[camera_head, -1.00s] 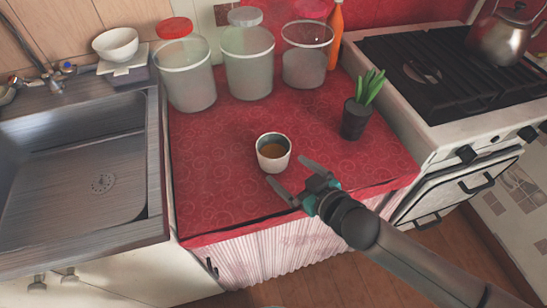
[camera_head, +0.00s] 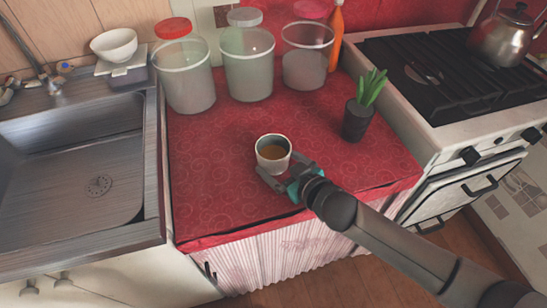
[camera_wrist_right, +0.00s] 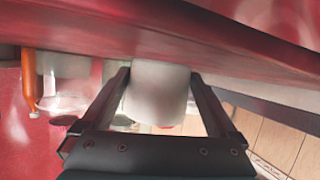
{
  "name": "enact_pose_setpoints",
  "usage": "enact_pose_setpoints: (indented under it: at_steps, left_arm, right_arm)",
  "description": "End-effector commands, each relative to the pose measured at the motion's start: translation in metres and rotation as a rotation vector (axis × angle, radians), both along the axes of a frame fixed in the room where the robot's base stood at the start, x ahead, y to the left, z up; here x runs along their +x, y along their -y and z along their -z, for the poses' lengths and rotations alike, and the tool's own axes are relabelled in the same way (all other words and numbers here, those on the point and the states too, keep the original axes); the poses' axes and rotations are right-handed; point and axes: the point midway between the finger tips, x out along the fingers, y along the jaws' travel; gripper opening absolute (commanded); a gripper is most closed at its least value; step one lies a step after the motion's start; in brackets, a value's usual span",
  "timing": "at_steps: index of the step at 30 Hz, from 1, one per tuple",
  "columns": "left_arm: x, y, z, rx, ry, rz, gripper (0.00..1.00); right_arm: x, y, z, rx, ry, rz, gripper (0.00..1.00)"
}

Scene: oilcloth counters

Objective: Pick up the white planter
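The white planter (camera_head: 271,163) is a small round white pot with brown contents, upright on the red oilcloth counter (camera_head: 220,190). My right gripper (camera_head: 281,166) is open at the planter's near side, one finger towards each side of it. In the right wrist view the planter (camera_wrist_right: 158,92) shows between the two spread fingers of the gripper (camera_wrist_right: 160,78). Its sides look very close to both fingers; I cannot tell whether they touch. My left gripper is not in view.
A dark pot with a green plant (camera_head: 357,120) stands to the right of the planter. Several clear canisters (camera_head: 249,75) and an orange bottle (camera_head: 336,40) stand behind. A sink (camera_head: 70,170) is at left, a stove (camera_head: 440,75) at right. The counter left of the planter is clear.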

Motion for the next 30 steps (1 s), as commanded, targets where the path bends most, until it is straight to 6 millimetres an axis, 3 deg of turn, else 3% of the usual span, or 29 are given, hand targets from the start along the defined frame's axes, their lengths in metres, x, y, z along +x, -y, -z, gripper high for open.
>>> enact_pose_setpoints:
  at_steps: [2, 14, 23, 30]
  left_arm:
    - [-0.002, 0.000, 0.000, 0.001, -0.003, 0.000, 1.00]
    - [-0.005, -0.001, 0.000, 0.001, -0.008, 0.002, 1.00]
    - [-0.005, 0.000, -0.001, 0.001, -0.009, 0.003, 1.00]
    - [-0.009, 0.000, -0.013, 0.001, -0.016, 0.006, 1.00]
  right_arm:
    - [0.000, 0.000, 0.000, 0.000, 0.000, 0.000, 0.79]
    - [0.000, 0.001, 0.000, -0.001, -0.001, 0.000, 0.34]
    - [0.000, 0.000, -0.003, 0.000, 0.001, 0.000, 0.33]
    - [0.000, 0.000, -0.028, 0.001, 0.003, -0.001, 0.33]
